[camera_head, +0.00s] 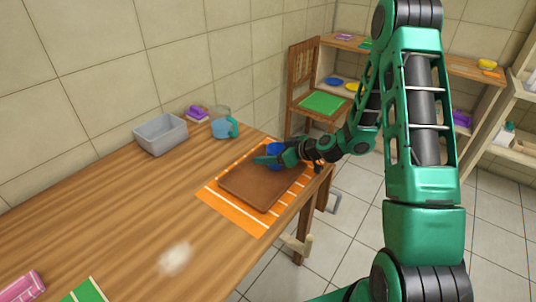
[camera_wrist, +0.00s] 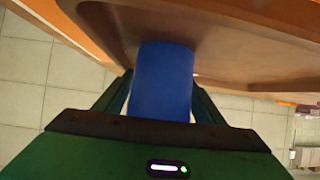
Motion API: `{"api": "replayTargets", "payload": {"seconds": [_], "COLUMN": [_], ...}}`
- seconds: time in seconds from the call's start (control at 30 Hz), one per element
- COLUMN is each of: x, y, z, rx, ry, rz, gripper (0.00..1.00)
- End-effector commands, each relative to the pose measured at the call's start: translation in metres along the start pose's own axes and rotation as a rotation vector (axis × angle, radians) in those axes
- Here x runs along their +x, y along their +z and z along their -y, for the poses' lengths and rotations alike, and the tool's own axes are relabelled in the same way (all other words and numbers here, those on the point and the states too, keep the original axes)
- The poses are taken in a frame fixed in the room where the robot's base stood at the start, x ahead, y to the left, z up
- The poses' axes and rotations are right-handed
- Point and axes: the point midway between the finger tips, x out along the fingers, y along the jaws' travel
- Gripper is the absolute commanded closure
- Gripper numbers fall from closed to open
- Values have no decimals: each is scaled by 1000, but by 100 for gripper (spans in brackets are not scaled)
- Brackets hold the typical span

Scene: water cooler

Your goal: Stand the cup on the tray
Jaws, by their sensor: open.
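The blue cup (camera_head: 274,149) is at the far end of the brown tray (camera_head: 262,192), partly hidden by my gripper (camera_head: 270,158). In the wrist view the blue cup (camera_wrist: 162,80) is between the two green fingers of my gripper (camera_wrist: 160,100), and its far end meets the brown tray surface (camera_wrist: 260,55). It looks upright on the tray. My gripper is open around the cup; whether the fingers touch its sides cannot be told.
The tray lies on an orange striped mat (camera_head: 251,221) near the wooden table's (camera_head: 110,220) right edge. A grey bin (camera_head: 160,135), a teal mug (camera_head: 222,129) and a purple item (camera_head: 197,112) stand toward the wall. A chair (camera_head: 304,75) stands behind the table.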

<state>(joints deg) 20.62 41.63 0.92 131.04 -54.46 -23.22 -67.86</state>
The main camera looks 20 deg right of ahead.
Motion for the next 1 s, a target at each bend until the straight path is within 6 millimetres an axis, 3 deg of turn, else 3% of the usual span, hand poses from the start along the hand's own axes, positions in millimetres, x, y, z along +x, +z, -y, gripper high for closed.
{"api": "replayTargets", "payload": {"seconds": [0.17,0.7,1.0], "x": [-12,-107,-121], "y": [-2,-2,-2], "z": [-1,-1,0], "rx": [0,1,0], "ry": [3,3,0], "rz": [1,0,0], "gripper": [37,37,37]}}
